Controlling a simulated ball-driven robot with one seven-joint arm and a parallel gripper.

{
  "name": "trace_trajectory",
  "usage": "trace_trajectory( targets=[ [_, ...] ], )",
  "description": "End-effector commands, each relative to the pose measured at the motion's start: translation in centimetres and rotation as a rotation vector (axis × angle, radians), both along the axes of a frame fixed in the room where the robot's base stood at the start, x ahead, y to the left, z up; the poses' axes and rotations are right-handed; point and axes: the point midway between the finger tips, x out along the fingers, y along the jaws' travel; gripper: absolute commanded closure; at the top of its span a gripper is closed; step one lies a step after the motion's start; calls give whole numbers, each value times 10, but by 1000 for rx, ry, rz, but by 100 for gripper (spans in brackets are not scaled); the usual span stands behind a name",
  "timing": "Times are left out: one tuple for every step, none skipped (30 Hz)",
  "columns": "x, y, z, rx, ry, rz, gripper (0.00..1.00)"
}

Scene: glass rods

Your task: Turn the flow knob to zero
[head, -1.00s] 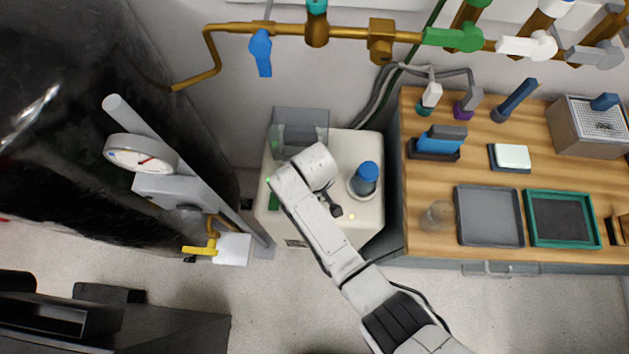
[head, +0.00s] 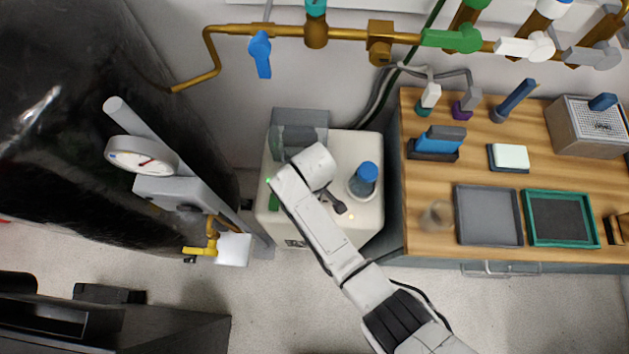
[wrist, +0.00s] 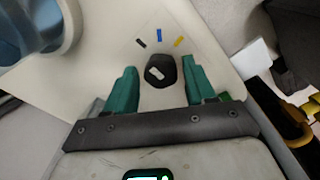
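The flow knob (wrist: 160,67) is black with a short white stripe and sits on the white top of the machine (wrist: 100,52). Black, blue and yellow marks lie in an arc beyond it in the wrist view. The stripe slants up-left, roughly toward the black mark; I cannot read it exactly. My gripper (wrist: 160,84) is open. Its green fingers stand on either side of the knob with gaps, apart from it. In the head view my arm reaches over the machine (head: 362,222), and the knob is hard to make out there.
A blue-capped vessel (head: 364,180) stands on the machine close to my gripper. A gauge (head: 140,155) on a post and a yellow valve handle (head: 199,251) are at left. A wooden bench (head: 434,186) with trays is at right.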

Motion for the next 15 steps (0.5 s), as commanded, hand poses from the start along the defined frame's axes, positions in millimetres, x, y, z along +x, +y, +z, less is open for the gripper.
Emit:
trace_trajectory(
  targets=[
    [0, 0, 0, 0, 1, 0, 40],
    [0, 0, 0, 0, 1, 0, 37],
    [0, 0, 0, 0, 1, -1, 33],
    [-1, 0, 0, 0, 1, -1, 33],
    [-1, 0, 0, 0, 1, -1, 33],
    [-1, 0, 0, -1, 2, -1, 33],
    [-1, 0, -1, -1, 2, -1, 33],
    [-1, 0, -1, -1, 2, -1, 33],
    [-1, 0, -1, -1, 2, -1, 33],
    [-1, 0, 0, -1, 2, -1, 33],
    [-1, 0, 0, -1, 2, -1, 33],
    [-1, 0, 2, -1, 2, -1, 33],
    [-1, 0, 4, 0, 1, -1, 33],
    [0, 0, 6, 1, 1, -1, 33],
    [0, 0, 10, 1, 0, -1, 33]
  ],
)
